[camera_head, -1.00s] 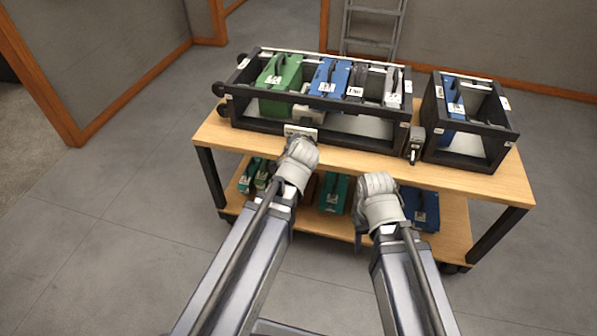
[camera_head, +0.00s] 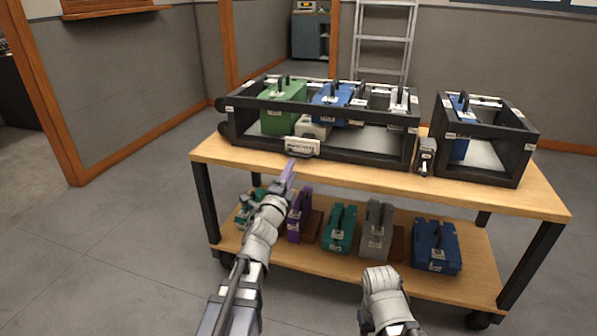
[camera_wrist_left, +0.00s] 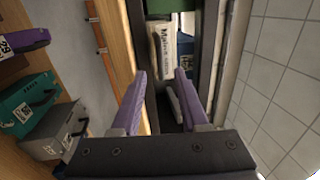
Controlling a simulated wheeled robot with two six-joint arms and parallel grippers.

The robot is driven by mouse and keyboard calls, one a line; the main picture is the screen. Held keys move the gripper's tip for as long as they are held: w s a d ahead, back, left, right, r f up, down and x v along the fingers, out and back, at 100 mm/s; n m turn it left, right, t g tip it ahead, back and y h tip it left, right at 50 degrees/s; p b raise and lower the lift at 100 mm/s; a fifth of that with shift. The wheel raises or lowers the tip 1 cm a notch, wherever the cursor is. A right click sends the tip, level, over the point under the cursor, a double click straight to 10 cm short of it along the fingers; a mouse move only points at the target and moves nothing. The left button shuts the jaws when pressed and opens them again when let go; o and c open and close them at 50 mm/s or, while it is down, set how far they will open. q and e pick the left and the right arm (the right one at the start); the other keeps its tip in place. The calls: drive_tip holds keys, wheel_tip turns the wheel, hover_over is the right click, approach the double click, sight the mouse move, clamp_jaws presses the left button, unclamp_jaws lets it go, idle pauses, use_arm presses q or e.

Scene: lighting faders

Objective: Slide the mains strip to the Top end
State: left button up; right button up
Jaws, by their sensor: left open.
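The mains strip (camera_head: 302,145) is a white block with printed lettering and a dark handle at the lower front of the large black rack (camera_head: 330,119), towards its left. It also shows in the left wrist view (camera_wrist_left: 164,50), where its lettering reads sideways. My left gripper (camera_head: 289,172) is just in front of and below the strip in the head view. In the left wrist view its purple jaws (camera_wrist_left: 160,82) are apart, with nothing held between them, and the strip lies beyond them. My right arm's wrist shows at the bottom of the head view; its jaws are hidden.
The large rack holds a green case (camera_head: 284,107), a blue case (camera_head: 331,104) and others. A small grey unit (camera_head: 426,155) stands between it and a smaller rack (camera_head: 515,150). Several cases, one purple (camera_head: 299,213), stand on the lower shelf (camera_head: 375,280). Floor left of the trolley is clear.

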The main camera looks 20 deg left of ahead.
sight(299, 156)
use_arm(q)
drive_tip(key=w, duration=0.2)
drive_tip(key=w+r+p, duration=0.1)
drive_tip(key=w, duration=0.4)
drive_tip(key=shift+w+d+r, duration=0.15)
drive_tip(key=shift+w, duration=0.2)
clamp_jaws()
idle(1.3)
